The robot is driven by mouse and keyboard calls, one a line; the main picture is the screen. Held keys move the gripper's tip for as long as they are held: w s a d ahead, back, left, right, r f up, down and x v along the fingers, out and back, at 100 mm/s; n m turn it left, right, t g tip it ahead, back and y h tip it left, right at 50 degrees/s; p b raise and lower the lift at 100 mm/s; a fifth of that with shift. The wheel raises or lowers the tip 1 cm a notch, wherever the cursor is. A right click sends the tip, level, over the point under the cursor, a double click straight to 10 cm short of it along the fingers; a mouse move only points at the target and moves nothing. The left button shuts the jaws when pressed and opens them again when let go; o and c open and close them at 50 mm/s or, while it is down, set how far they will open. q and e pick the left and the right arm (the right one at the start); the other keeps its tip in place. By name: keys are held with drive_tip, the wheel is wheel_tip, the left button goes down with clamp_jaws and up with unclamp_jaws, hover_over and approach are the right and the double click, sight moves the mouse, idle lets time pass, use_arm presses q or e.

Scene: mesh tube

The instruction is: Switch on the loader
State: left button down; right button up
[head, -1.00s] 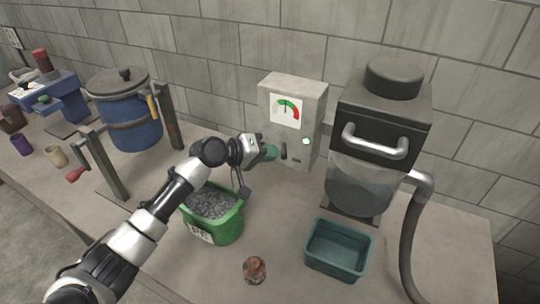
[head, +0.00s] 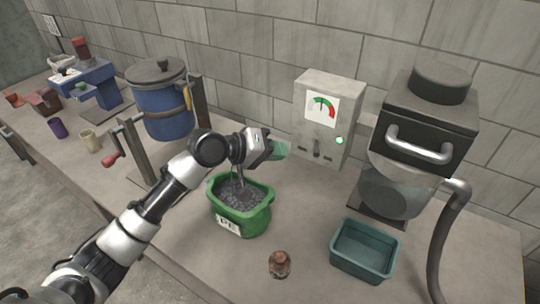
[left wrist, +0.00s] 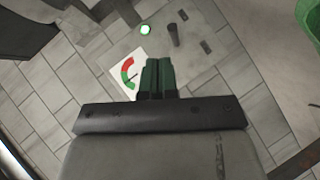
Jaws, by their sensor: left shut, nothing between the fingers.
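The loader (head: 425,130) is a dark machine with a metal handle, a clear lower vessel and a hose, at the right in the head view. Left of it, a grey control box (head: 345,100) carries a gauge, a small dark lever (head: 317,147) and a glowing green lamp (head: 339,140). The lever (left wrist: 173,35) and lamp (left wrist: 145,29) also show in the left wrist view. My left gripper (head: 284,150) is shut and empty, with green fingertips, left of the lever and apart from it. My right gripper is out of view.
A green tub (head: 263,215) of dark granules stands below my left gripper. A teal bin (head: 365,250) and a small brown object (head: 279,264) are on the bench in front. A blue lidded drum (head: 160,105) stands at the left.

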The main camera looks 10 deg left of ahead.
use_arm(q)
drive_tip(key=shift+s+a+r, duration=0.3)
drive_tip(key=shift+s+a, duration=0.15)
drive_tip(key=shift+s, duration=0.2)
drive_tip(key=shift+s+a+r, duration=0.25)
drive_tip(key=shift+s+a, duration=0.15)
drive_tip(key=shift+s, duration=0.2)
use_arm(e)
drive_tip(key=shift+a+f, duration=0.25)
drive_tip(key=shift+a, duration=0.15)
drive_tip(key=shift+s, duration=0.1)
